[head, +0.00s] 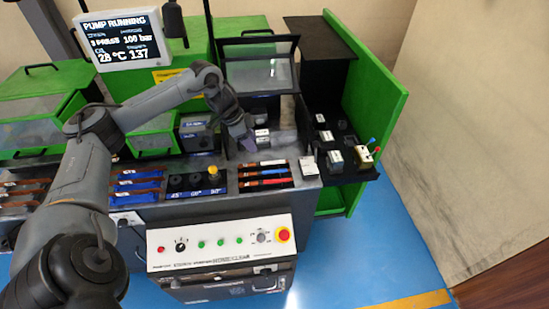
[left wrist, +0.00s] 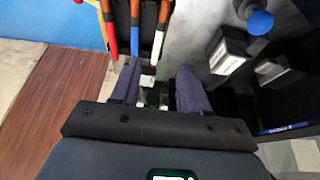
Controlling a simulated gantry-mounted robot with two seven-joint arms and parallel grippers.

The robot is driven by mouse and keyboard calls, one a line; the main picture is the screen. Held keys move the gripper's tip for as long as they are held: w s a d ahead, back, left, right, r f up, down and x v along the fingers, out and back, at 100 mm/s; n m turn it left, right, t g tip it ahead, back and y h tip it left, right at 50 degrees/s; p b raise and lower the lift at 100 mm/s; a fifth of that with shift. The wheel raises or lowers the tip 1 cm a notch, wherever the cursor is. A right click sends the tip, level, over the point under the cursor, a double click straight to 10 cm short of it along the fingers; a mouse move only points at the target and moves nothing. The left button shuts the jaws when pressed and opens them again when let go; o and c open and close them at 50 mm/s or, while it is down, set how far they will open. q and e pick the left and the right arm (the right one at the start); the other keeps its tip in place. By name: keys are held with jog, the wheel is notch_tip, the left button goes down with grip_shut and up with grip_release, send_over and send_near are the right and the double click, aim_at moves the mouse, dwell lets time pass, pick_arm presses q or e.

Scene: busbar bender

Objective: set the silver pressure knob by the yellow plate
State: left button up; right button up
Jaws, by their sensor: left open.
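A small silver knob (head: 263,236) sits on the front of the white control panel (head: 205,258). Just right of it is a yellow plate (head: 291,234) around a red button (head: 283,235). My left gripper (head: 247,143) is above the bench, behind and well above the panel, and points down. In the left wrist view its two purple-grey fingers (left wrist: 160,84) stand apart with nothing clearly held between them. The knob does not show in the left wrist view. My right gripper is not in view.
Long-handled tools (head: 266,175) lie in a black tray, and blocks (head: 334,157) stand on the dark shelf at right. A blue ball knob (left wrist: 260,22) shows in the wrist view. A screen (head: 125,38) reads 100 bar. Blue floor is open before the panel.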

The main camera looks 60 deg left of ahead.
pick_arm(q)
send_near(264, 162)
jog(key=shift+b+x, duration=0.3)
jog(key=shift+x, duration=0.75)
jog(key=shift+w+d+f, duration=0.15)
jog(key=shift+w+f, duration=0.1)
jog(key=shift+f, duration=0.25)
jog(key=shift+b+x, duration=0.75)
jog(key=shift+x, duration=1.6)
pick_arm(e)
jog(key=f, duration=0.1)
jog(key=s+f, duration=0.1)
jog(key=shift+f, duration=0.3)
pick_arm(q)
grip_shut()
